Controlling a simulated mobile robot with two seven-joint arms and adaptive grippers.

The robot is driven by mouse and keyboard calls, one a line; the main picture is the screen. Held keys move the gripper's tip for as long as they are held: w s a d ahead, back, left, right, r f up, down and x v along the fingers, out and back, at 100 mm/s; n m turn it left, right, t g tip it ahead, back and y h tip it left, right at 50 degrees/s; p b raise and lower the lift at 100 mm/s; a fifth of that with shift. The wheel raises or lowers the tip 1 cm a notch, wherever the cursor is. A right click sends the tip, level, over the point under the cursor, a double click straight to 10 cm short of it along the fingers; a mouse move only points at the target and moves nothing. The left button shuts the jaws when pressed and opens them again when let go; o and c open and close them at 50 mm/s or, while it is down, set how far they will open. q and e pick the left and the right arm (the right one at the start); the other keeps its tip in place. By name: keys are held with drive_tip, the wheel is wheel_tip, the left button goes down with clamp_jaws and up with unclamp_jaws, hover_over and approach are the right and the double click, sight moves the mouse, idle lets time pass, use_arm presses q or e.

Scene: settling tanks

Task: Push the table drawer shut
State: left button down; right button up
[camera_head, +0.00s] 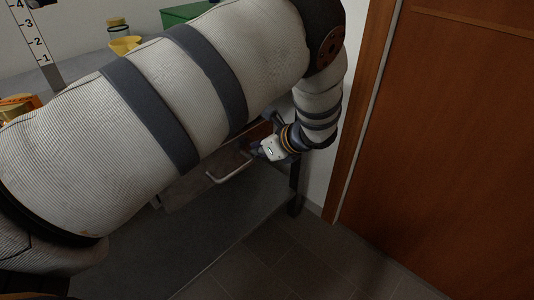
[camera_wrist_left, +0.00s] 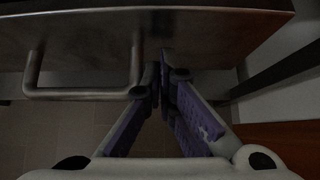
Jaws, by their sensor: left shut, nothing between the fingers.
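The drawer front (camera_head: 195,187) shows under my left arm in the head view, with its metal bar handle (camera_head: 230,172). Most of the drawer and table is hidden by that arm, so I cannot tell how far out the drawer stands. In the left wrist view the drawer front (camera_wrist_left: 90,35) spans the top, and the handle (camera_wrist_left: 82,94) hangs at left. My left gripper (camera_head: 258,151) is at the right end of the handle. It also shows in the left wrist view (camera_wrist_left: 160,72), shut and empty, its fingertips close to the drawer front; contact is unclear. My right gripper is not in view.
A dark table leg (camera_head: 295,183) stands just right of the drawer. A wooden door (camera_head: 450,130) fills the right side. The grey tabletop (camera_head: 75,72) holds a yellow funnel-like item (camera_head: 124,45) and a green box (camera_head: 183,13). The tiled floor (camera_head: 270,255) in front is clear.

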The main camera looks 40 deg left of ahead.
sight(248, 145)
use_arm(q)
drive_tip(key=shift+a, duration=0.1)
drive_tip(key=shift+w+a, duration=0.1)
drive_tip(key=shift+a, duration=1.45)
